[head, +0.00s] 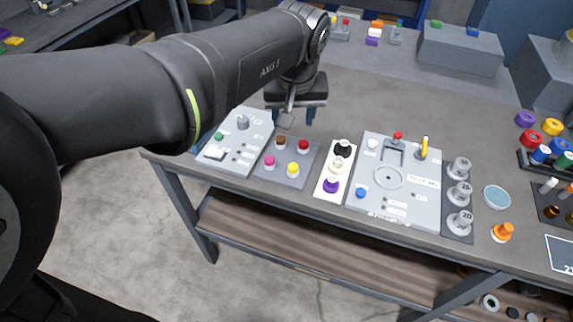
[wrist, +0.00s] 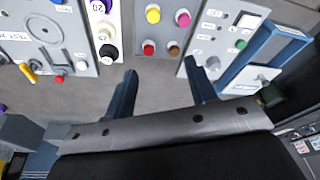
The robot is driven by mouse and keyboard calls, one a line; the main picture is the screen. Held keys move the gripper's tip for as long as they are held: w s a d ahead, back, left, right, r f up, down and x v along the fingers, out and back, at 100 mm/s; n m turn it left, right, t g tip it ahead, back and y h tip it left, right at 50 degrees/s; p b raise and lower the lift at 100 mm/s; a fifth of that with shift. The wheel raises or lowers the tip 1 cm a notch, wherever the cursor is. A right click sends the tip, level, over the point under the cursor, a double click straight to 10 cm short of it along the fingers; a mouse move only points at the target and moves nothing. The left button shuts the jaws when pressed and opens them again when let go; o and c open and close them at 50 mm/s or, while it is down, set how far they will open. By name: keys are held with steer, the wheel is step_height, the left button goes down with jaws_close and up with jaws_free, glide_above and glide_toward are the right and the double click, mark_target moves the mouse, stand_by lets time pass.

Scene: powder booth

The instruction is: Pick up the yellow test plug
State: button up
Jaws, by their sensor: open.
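A round yellow plug (head: 293,170), which looks like the yellow test plug, stands at the front right of a small grey plate (head: 287,181). It also shows near the top of the wrist view (wrist: 153,15). Pink (head: 270,160), brown (head: 280,142) and red (head: 302,146) plugs share the plate. My gripper (head: 290,116) hangs over the bench behind the plate, pointing down. It is open and nothing shows between its fingers in the wrist view (wrist: 160,70). The plug is apart from the fingers, with the red and brown plugs nearer to them.
A control panel (head: 232,160) lies left of the plate. A white strip (head: 322,189) with black, white and purple knobs lies to the right. Beyond it is a larger panel (head: 410,205) with a yellow lever (head: 424,146). The bench behind (head: 370,95) is clear.

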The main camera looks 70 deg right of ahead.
steer(key=s+a+f, duration=0.2)
glide_above(293, 166)
steer(key=s+a, duration=0.1)
steer(key=a, duration=0.1)
steer(key=shift+m, duration=0.3)
steer(key=x, duration=0.3)
steer(key=a+x, duration=0.1)
steer(key=x, duration=0.2)
steer(key=s+x, duration=0.1)
steer(key=x, duration=0.3)
steer(key=shift+a+f, duration=0.2)
steer(key=shift+a, duration=0.2)
steer(key=shift+x, duration=2.9)
steer(key=shift+w, duration=0.1)
steer(key=shift+c, duration=0.4)
steer(key=c, duration=1)
